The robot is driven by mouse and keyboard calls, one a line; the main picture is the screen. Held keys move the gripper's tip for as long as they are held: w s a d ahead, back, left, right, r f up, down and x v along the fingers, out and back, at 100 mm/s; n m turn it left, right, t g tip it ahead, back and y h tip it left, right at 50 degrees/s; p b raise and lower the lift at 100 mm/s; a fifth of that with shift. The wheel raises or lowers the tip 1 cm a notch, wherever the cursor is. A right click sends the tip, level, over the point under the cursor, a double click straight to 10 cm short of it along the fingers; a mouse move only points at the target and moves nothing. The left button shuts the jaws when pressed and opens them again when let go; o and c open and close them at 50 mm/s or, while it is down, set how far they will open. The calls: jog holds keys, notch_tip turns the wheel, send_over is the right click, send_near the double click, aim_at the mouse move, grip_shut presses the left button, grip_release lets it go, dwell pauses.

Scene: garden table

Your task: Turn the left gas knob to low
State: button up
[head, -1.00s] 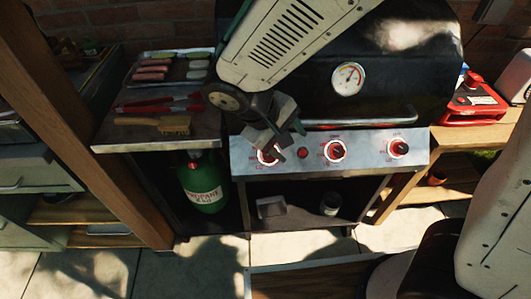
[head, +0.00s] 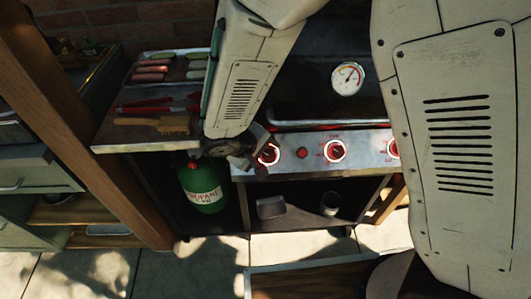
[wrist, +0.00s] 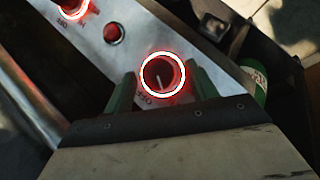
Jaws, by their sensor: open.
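The left gas knob (head: 268,154) is at the left end of the grill's control panel (head: 315,165), with a glowing red ring around it. In the wrist view, the knob (wrist: 163,74) shows a pale pointer line running downward, toward my palm. My gripper (wrist: 161,82) is open, with one green finger on each side of the knob. I cannot tell whether either finger touches it.
A red button (head: 302,153) and the lit middle knob (head: 335,151) are to the right. The right knob (head: 393,148) is partly behind my arm. The lid handle (head: 325,120) runs above the panel. A propane tank (head: 204,187) stands below left.

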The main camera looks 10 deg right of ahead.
jog(key=c, duration=1)
jog(key=shift+f+n, duration=0.1)
jog(key=shift+n, duration=0.2)
jog(key=n+t+h, duration=0.1)
jog(key=n+t, duration=0.1)
jog(key=n, duration=0.1)
jog(key=shift+s+f, duration=0.1)
jog(key=n+t+h, duration=0.1)
jog(key=n+t, duration=0.1)
jog(key=n, duration=0.1)
jog(key=shift+s+f+n, duration=0.1)
jog(key=shift+n, duration=0.3)
jog(key=n+t, duration=0.1)
jog(key=n, duration=0.1)
jog(key=n+t, duration=0.1)
jog(key=shift+s+f+n, duration=0.15)
jog(key=shift+n, duration=0.25)
jog(key=shift+d+n+t+y, duration=0.1)
jog(key=shift+n+t+y, duration=0.4)
jog(key=shift+n, duration=0.55)
jog(key=shift+n+t+y, duration=0.2)
jog(key=shift+n+t, duration=0.5)
jog(key=shift+n, duration=0.35)
